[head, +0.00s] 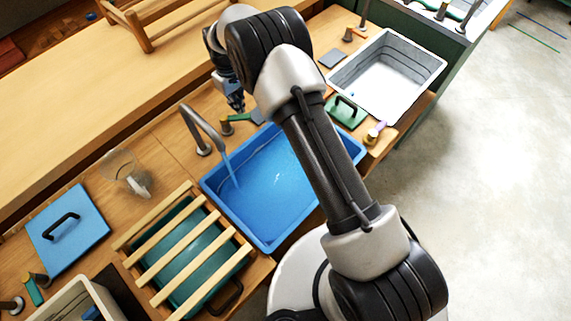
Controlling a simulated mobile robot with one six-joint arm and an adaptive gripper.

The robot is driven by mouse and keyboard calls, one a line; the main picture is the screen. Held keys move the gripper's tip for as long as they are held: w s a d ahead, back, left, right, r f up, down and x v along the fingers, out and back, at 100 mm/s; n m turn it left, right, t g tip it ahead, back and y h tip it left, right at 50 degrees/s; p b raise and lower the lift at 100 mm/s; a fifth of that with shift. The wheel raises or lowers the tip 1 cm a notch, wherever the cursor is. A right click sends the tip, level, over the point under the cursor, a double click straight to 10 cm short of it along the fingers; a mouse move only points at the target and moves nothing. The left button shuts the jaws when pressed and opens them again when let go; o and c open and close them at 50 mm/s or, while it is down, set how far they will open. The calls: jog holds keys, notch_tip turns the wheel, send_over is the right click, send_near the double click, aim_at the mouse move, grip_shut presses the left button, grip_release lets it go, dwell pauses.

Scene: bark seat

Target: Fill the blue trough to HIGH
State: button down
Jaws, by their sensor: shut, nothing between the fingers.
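The blue trough (213,190) is set in the wooden counter in the middle of the head view. A grey curved spout (200,125) stands at its left back corner, and a stream of water (230,170) runs from it into the trough. Water (275,185) covers the trough's bottom. Lines show on the inner wall, but I cannot read a HIGH mark. A tap with a green lever (238,117) stands behind the trough. My gripper (236,104) is shut and empty, just above or beside this lever; I cannot tell if they touch. My arm hides the trough's right part.
A green trough (190,262) under wooden slats (160,249) stands at left, a grey-white trough (400,75) at right. A blue lid (68,227), a clear vessel (125,170) and a green handled lid (345,112) lie on the counter. A wooden rack (140,25) stands behind.

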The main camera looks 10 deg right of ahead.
aim_at(237, 118)
jog(key=shift+s+a+p, duration=0.1)
jog(key=shift+s+p, duration=0.7)
jog(key=shift+s, duration=1.7)
jog(key=shift+w+d+r+p, duration=0.2)
jog(key=shift+r+p, duration=0.35)
jog(key=shift+r, duration=0.45)
jog(key=shift+w+d+r+p, duration=0.1)
jog(key=shift+w+r+p, duration=0.2)
jog(key=shift+r+p, duration=0.5)
jog(key=shift+w+d+r+p, duration=0.15)
jog(key=shift+w+r+p, duration=0.15)
jog(key=shift+r, duration=0.9)
jog(key=s+d+r+m+t, duration=0.1)
jog(key=s+d+r, duration=0.25)
jog(key=r, duration=0.45)
jog(key=s+d+r+m, duration=0.1)
jog(key=s+d+r, duration=0.25)
jog(key=r, duration=0.55)
jog(key=s+d+r+m+t, duration=0.1)
jog(key=s+d+r, duration=0.25)
jog(key=r, duration=0.45)
jog(key=s+d+r+m+t, duration=0.1)
jog(key=s+d, duration=0.3)
jog(key=s, duration=0.7)
jog(key=s+d+r+m+t, duration=0.1)
jog(key=s+d+r+m, duration=0.2)
jog(key=s, duration=0.9)
jog(key=shift+d+r+t, duration=0.3)
jog(key=shift+d+r, duration=0.15)
jog(key=shift+d, duration=0.4)
